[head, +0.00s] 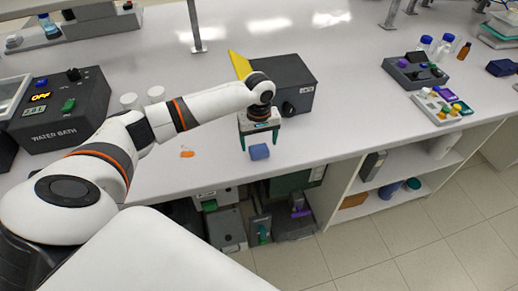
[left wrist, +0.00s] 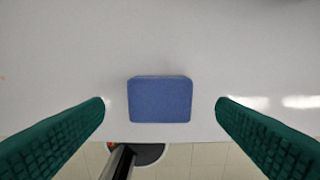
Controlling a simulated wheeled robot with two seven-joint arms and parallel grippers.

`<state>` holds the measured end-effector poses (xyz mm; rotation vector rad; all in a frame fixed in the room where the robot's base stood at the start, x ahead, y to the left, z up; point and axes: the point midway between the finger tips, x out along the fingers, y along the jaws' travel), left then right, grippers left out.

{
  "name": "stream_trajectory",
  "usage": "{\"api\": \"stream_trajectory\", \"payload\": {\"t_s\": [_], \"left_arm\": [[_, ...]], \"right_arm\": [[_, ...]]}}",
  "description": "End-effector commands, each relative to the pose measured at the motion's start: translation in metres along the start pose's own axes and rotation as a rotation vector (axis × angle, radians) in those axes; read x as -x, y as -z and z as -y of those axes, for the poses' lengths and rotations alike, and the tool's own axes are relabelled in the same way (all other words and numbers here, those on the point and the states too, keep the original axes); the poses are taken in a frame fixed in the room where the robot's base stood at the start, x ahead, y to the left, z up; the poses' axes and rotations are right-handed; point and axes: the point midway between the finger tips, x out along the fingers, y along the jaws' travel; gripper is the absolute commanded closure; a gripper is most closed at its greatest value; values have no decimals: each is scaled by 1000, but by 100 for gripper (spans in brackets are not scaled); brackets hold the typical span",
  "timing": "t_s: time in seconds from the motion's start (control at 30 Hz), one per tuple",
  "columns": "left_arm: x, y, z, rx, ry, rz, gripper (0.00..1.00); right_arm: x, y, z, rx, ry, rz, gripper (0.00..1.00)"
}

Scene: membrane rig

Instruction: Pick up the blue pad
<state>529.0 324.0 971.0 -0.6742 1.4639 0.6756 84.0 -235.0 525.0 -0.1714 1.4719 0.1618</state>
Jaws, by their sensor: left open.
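The blue pad (head: 259,152) lies on the white bench near its front edge. In the left wrist view the blue pad (left wrist: 160,99) is in the middle, between my two green fingers and touching neither. My left gripper (head: 260,152) is open and empty, pointing down over the pad, with one finger to each side of it. It also shows in the left wrist view (left wrist: 160,106). My right gripper is in neither view.
A dark grey box (head: 290,78) with a yellow part (head: 240,64) stands just behind the gripper. A water bath (head: 60,108) stands at left, with white cups (head: 130,101) beside it. Trays (head: 415,72) stand at right. The bench around the pad is mostly clear.

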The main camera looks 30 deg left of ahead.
Motion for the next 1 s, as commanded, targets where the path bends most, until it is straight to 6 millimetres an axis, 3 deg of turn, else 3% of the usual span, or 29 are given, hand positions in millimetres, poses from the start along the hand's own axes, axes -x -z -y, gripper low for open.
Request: {"api": "stream_trajectory", "payload": {"t_s": [0.2, 0.43, 0.73, 1.0], "left_arm": [[-23, 1, -1, 1, -1, 0, 20], [-25, 1, 0, 0, 1, 1, 20], [-24, 0, 0, 0, 1, 1, 67], [-22, 0, 0, 0, 1, 2, 68]], "right_arm": [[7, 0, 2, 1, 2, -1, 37], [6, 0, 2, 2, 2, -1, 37], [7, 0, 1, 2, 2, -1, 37], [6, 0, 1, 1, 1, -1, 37]]}}
